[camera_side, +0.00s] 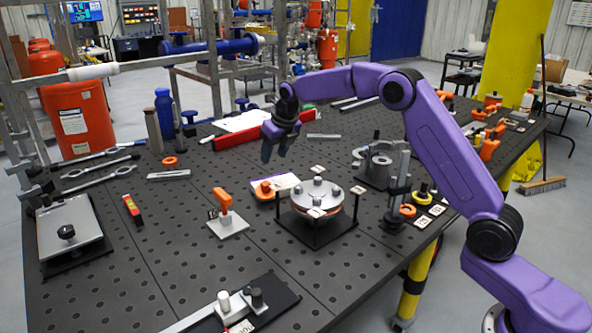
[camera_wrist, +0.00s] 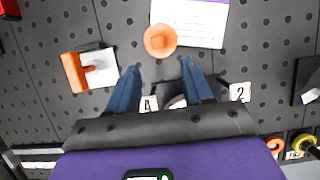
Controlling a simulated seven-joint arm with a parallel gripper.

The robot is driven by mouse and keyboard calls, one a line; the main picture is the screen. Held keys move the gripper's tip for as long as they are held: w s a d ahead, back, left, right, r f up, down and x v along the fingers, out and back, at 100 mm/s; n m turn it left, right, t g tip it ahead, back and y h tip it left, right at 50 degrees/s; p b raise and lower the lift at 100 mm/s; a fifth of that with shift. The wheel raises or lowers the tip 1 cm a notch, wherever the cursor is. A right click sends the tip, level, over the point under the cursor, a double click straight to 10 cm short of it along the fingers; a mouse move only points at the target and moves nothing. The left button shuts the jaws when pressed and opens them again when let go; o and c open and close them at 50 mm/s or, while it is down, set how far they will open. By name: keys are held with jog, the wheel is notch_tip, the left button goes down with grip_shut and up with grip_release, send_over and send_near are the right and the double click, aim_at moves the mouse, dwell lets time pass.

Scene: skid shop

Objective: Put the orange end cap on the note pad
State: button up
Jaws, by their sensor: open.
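The orange end cap (camera_side: 263,189) is a round piece with a raised middle. It lies at the near left corner of the note pad (camera_side: 287,182), a white sheet with a purple edge. In the wrist view the end cap (camera_wrist: 160,41) overlaps the lower left corner of the note pad (camera_wrist: 195,22); I cannot tell whether it rests fully on the pad or partly on the table. My gripper (camera_side: 274,152) is above the table, behind the cap in the side view. Its fingers (camera_wrist: 160,84) are apart and empty, with the cap ahead of them.
A round bolted flange on a black stand (camera_side: 315,199) stands close in front of the pad. An orange clamp on a white plate (camera_side: 226,222) stands to the left. A red bar (camera_side: 237,140) lies behind. A grey fixture (camera_side: 377,163) stands to the right.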

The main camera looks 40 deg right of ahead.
jog(key=s+a+r+m+g, duration=0.1)
jog(key=s+a+m, duration=0.25)
jog(key=s, duration=0.45)
jog(key=s+a+r+m+y, duration=0.1)
jog(key=s+a+m, duration=0.25)
jog(key=s, duration=0.35)
jog(key=s+a+r+m+g, duration=0.1)
jog(key=s+a+m, duration=0.2)
jog(key=s+a, duration=0.35)
jog(key=s+d+f+m, duration=0.1)
jog(key=s+d+m, duration=0.2)
jog(key=s, duration=0.7)
jog(key=s+d+f+m+g, duration=0.1)
jog(key=s+d+f+m, duration=0.1)
jog(key=s+m, duration=0.4)
jog(key=s+d+f+m+g, duration=0.1)
jog(key=s+d+m, duration=0.3)
jog(key=s, duration=1)
jog(key=shift+d+f+h, duration=0.3)
jog(key=shift+d+f, duration=0.1)
jog(key=shift+d, duration=0.2)
jog(key=shift+o, duration=0.4)
